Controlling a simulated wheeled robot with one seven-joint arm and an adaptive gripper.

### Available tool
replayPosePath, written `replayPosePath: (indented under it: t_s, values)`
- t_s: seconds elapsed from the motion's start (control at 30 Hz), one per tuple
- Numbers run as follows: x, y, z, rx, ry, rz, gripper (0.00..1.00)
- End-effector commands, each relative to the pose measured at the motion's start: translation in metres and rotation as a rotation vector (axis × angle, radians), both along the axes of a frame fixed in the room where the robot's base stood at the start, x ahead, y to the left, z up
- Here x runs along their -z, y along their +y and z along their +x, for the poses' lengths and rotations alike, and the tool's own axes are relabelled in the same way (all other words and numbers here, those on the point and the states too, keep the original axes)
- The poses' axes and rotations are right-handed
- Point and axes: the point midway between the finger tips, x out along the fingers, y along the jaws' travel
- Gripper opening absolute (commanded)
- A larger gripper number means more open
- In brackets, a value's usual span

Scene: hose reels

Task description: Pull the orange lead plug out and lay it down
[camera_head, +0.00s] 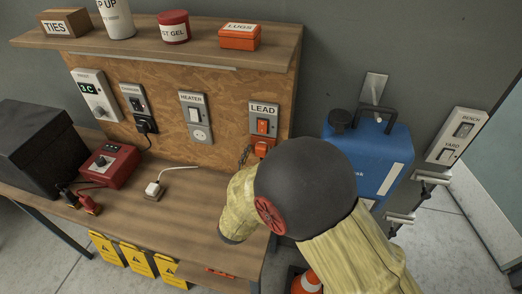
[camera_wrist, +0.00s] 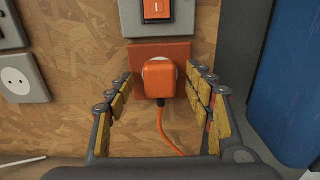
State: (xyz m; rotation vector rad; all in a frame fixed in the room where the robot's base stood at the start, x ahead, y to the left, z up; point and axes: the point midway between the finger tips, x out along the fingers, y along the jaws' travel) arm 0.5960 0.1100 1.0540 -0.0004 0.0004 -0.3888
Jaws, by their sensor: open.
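The orange lead plug (camera_wrist: 159,79) sits in the orange socket (camera_wrist: 178,50) below the LEAD switch, its orange cord hanging down in the wrist view. My gripper (camera_wrist: 162,82) is open, with one yellow-padded finger on each side of the plug and a gap showing on both sides. In the head view the LEAD switch plate (camera_head: 264,120) is on the board, and the orange plug or socket (camera_head: 263,147) shows just below it.
A white plug (camera_head: 153,190) lies on the bench (camera_head: 190,228), left of my arm, with clear bench around it. A red box (camera_head: 108,164) and a black box (camera_head: 40,148) stand further left. A blue container (camera_head: 368,158) stands right of the board. A shelf (camera_head: 190,45) overhangs it.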

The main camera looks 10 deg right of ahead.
Motion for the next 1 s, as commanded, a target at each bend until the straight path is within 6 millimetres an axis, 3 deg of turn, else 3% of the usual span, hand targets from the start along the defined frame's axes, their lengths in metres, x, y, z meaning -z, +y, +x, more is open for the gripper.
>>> replayPosePath:
  t_s: [0.57,1.0]
  values:
    - [-0.0002,-0.0001,0.0000,0.000,0.000,0.000,0.53]
    - [-0.0001,-0.0001,0.0000,0.000,0.000,0.000,0.28]
